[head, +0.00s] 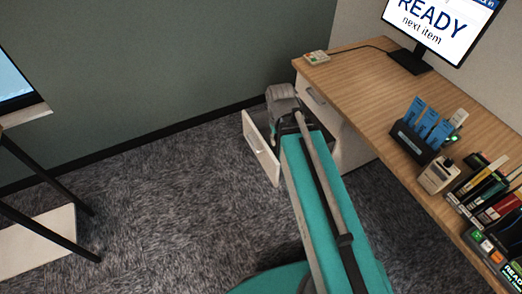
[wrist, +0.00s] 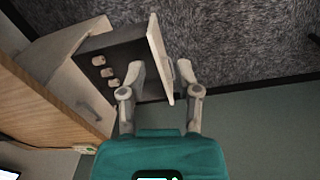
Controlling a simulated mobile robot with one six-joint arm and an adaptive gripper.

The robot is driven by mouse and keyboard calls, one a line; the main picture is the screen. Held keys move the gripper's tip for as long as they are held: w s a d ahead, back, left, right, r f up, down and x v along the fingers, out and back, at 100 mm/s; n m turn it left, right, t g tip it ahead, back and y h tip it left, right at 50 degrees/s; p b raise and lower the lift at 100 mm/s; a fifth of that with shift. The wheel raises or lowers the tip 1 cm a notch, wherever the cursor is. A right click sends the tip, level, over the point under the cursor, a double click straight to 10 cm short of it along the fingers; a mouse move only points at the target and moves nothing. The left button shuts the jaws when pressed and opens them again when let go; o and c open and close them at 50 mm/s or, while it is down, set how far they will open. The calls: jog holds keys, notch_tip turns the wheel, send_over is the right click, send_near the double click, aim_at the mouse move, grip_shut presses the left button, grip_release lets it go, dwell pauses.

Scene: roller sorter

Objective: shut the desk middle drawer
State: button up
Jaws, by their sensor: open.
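The desk middle drawer (head: 262,150) is pulled out from the white cabinet under the desk, its pale front facing left in the head view. In the wrist view the drawer front (wrist: 157,48) stands upright at the end of a dark drawer interior (wrist: 128,55). My gripper (wrist: 160,68) is open, with one finger on the inner side of the drawer front and the other on its outer side. I cannot tell whether either finger touches it. In the head view my gripper (head: 281,105) is at the drawer's far end and hides part of it.
Several small pale items (wrist: 106,72) lie in the drawer. The wooden desk top (head: 345,85) carries a monitor (head: 435,25), a holder with blue cards (head: 418,135) and a small button box (head: 316,57). The carpet (head: 150,190) left of the drawer is clear.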

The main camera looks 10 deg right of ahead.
jog(key=f+b, duration=0.1)
jog(key=w+f+n, duration=0.1)
jog(key=f+b, duration=0.1)
jog(key=shift+w+a+f+n+h+b, duration=0.25)
jog(key=shift+w+n+h+b, duration=0.05)
jog(key=shift+w+b, duration=0.1)
grip_shut()
jog(key=w+a+f+n+t+h+b, duration=0.1)
jog(key=w+a+f+n+h+b, duration=0.2)
jog(key=w+a+f+n+b, duration=0.3)
jog(key=w+a+f+n+t+h+b, duration=0.1)
jog(key=w+a+f+n+h+b, duration=0.3)
jog(key=w+f+n+b, duration=0.8)
notch_tip(320, 180, down, 8)
jog(key=w+a+b, duration=0.1)
jog(key=a+b, duration=0.1)
jog(key=b, duration=1)
jog(key=shift+r+n+h+b, duration=0.25)
jog(key=shift+n+h+b, duration=0.05)
jog(key=shift+n+b, duration=0.1)
jog(key=shift+s, duration=0.1)
